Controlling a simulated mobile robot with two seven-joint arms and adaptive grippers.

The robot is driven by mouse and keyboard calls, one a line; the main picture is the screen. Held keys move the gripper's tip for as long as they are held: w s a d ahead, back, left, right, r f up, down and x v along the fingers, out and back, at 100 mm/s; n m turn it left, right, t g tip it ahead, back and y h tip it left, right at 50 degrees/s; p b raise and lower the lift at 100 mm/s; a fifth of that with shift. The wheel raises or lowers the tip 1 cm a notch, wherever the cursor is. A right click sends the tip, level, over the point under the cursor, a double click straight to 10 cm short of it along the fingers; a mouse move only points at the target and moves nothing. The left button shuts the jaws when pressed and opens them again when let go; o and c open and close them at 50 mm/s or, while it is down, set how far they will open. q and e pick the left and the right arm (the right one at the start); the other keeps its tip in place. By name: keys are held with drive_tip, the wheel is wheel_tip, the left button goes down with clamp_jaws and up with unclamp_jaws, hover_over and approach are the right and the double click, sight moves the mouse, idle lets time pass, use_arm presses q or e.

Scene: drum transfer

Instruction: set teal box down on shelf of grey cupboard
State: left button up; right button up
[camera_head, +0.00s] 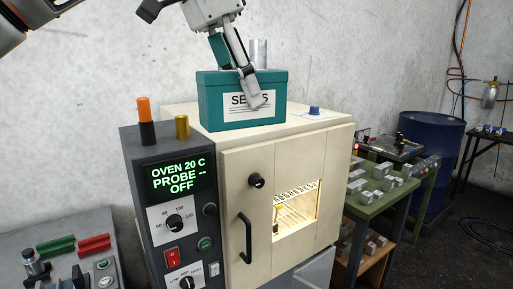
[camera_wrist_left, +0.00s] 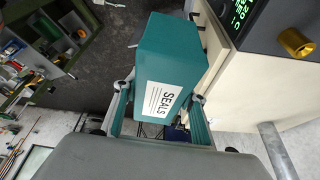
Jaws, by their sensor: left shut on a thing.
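A teal box (camera_head: 220,88) with a white "SEALS" label shows over the top of a cream oven in the head view. I cannot tell whether it touches the oven top. My left gripper (camera_head: 252,85) comes down from above and is shut on the box, with one finger across the label side. In the left wrist view the teal box (camera_wrist_left: 170,50) sits between the two fingers of the left gripper (camera_wrist_left: 158,105). The far finger is mostly hidden in the head view. I cannot make out a grey cupboard. My right gripper is not in view.
The cream oven (camera_head: 235,185) has a dark control panel (camera_head: 175,200) and a door handle. A metal pipe (camera_head: 258,52) rises behind the box. A green bench (camera_head: 378,208) with metal blocks and a blue drum (camera_head: 430,150) stand at right.

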sight(232, 128)
use_arm(q)
drive_tip(key=w+a+f, duration=0.1)
drive_tip(key=a+f, duration=0.3)
drive_tip(key=f, duration=0.8)
drive_tip(key=w+a+f, duration=0.1)
drive_tip(key=a+f, duration=0.4)
drive_tip(key=f, duration=0.7)
drive_tip(key=s+a+f+n, duration=0.1)
drive_tip(key=s+a+f, duration=0.3)
drive_tip(key=a+f, duration=0.2)
drive_tip(key=s+a+f+n, duration=0.1)
drive_tip(key=s+a+f, duration=0.3)
drive_tip(key=a+f, duration=0.3)
drive_tip(key=shift+a+f+t, duration=0.2)
drive_tip(key=shift+f+t, duration=0.2)
drive_tip(key=shift+f, duration=1.45)
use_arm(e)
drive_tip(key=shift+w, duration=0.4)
use_arm(q)
drive_tip(key=shift+w, duration=0.1)
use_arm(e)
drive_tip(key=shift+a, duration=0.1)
